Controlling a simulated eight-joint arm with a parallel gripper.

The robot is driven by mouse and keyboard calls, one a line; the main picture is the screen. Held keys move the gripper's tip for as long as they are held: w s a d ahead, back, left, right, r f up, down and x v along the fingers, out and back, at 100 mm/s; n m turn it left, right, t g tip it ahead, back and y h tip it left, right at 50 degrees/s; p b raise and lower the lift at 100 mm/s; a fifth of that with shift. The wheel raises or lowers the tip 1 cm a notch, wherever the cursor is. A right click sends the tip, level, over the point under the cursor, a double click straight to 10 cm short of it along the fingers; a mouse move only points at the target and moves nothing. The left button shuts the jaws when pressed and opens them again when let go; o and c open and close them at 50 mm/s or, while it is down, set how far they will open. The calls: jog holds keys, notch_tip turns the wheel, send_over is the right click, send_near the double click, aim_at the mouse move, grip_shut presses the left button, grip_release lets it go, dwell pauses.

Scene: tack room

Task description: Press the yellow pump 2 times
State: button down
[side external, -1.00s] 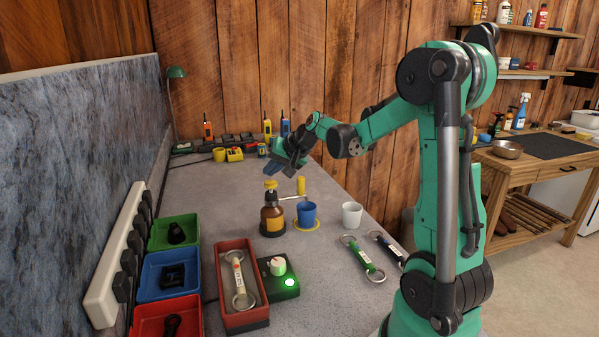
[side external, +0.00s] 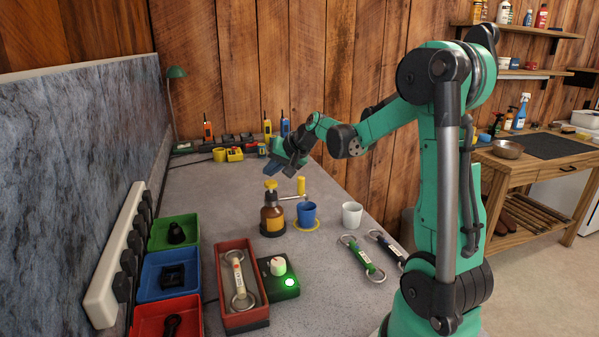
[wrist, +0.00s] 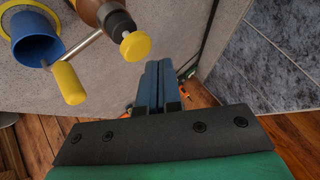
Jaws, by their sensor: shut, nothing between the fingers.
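The yellow pump (side external: 270,185) is the knob on top of an amber bottle (side external: 272,215) with a dark collar, standing upright on the grey counter. In the wrist view the yellow knob (wrist: 135,46) is just left of and beyond my fingertips. My gripper (side external: 280,170) is above and slightly behind the pump in the side view, apart from it. In the wrist view its blue fingers (wrist: 158,70) are together with nothing between them. The pump's knob stands up above the collar.
A yellow-handled lever (side external: 301,186) stands right of the bottle, by a blue cup (side external: 306,214) on a yellow ring. A red tray (side external: 261,321), a lit button box (side external: 283,285) and coloured bins (side external: 172,275) are nearer the camera.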

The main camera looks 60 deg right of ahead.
aim_at(273, 183)
jog(key=shift+f, duration=0.1)
jog(key=shift+f, duration=0.35)
jog(key=shift+f, duration=0.5)
dwell(0.5)
jog(key=shift+r, duration=0.95)
jog(key=shift+r, duration=3)
